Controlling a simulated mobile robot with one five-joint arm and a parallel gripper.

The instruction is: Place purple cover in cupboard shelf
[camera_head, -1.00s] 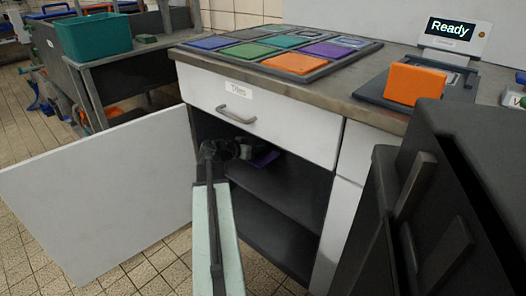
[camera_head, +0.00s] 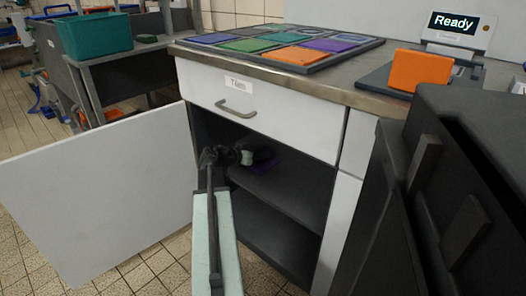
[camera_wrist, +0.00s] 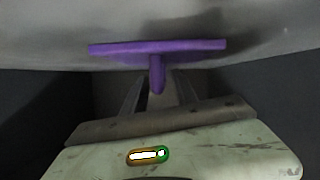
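The purple cover (camera_head: 263,166) is inside the open cupboard, at the upper shelf (camera_head: 285,192), partly hidden behind my gripper (camera_head: 232,157). In the wrist view, the purple cover (camera_wrist: 190,46) shows as a wide thin plate with a short stem toward me. My gripper (camera_wrist: 160,80) has its two fingers on either side of this stem, with a visible gap to each side. It looks open. The head view is too small to show the fingers clearly.
A white cupboard door (camera_head: 100,195) stands open at left. Above the opening is a drawer (camera_head: 260,105) with a handle. The counter holds a tray of coloured tiles (camera_head: 275,50) and an orange block (camera_head: 419,70). A dark cabinet (camera_head: 470,190) stands close at right.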

